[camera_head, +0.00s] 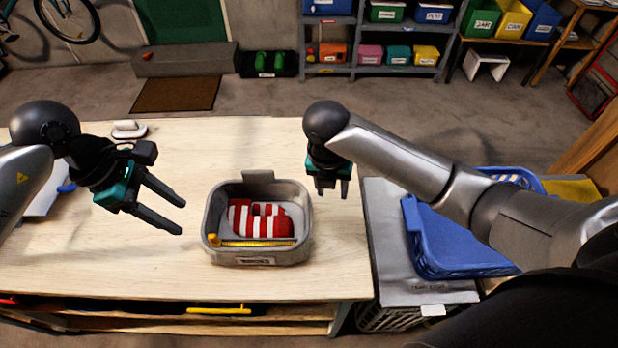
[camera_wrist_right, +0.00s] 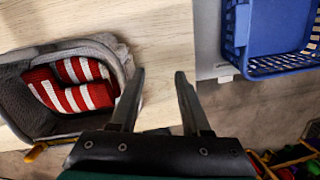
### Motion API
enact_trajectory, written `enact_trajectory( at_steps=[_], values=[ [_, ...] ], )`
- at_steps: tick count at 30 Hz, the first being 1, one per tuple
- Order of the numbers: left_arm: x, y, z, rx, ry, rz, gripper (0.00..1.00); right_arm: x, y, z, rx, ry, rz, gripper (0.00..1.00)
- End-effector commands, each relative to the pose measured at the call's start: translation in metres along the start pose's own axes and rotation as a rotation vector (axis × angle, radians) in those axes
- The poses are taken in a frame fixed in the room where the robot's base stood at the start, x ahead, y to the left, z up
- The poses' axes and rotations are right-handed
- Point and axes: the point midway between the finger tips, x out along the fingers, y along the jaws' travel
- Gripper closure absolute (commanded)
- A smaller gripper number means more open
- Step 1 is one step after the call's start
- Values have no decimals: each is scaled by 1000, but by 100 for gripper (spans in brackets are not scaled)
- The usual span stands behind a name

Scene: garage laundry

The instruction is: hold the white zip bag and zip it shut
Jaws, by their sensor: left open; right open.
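An open-topped grey bag (camera_head: 218,190) stands on the wooden table, with a label on its near side; it looks grey rather than white. A yellow strip (camera_head: 258,243) with a yellow tab at its left end lies along the near inside. A red and white striped cloth (camera_head: 260,218) lies in it; the cloth also shows in the right wrist view (camera_wrist_right: 72,88). My left gripper (camera_head: 182,219) is open and empty, just left of the bag. My right gripper (camera_head: 332,196) is open and empty, apart from the bag's right side; its fingers also show in the right wrist view (camera_wrist_right: 160,73).
The wooden table (camera_head: 120,265) is mostly clear around the bag. A small white and red object (camera_head: 130,129) lies at its back left. A blue basket (camera_head: 450,240) stands on a grey surface (camera_head: 385,250) to the right, under my right arm.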

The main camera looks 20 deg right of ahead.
Motion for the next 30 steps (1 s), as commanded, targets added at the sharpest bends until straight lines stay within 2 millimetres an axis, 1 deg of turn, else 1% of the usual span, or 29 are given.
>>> enact_trajectory(
  at_steps=[1, 3, 6, 9, 11, 14, 17, 30],
  values=[
    [0, 0, 0, 0, 0, 0, 50, -17, 14, -5, -45, 33, 29, 53],
    [0, 0, 0, 0, 0, 0, 50, -36, 26, -12, -108, 74, 54, 53],
    [0, 0, 0, 0, 0, 0, 50, -55, 35, -19, -178, 114, 79, 53],
    [0, 0, 0, 0, 0, 0, 50, -65, 40, -23, -219, 135, 93, 53],
    [0, 0, 0, 0, 0, 0, 50, -66, 41, -24, -231, 141, 97, 53],
    [0, 0, 0, 0, 0, 0, 50, -58, 42, -27, -235, 148, 97, 53],
    [0, 0, 0, 0, 0, 0, 50, -43, 42, -30, -233, 149, 95, 53],
    [0, 0, 0, 0, 0, 0, 50, 43, 49, -42, -232, 147, 93, 53]
  ],
)
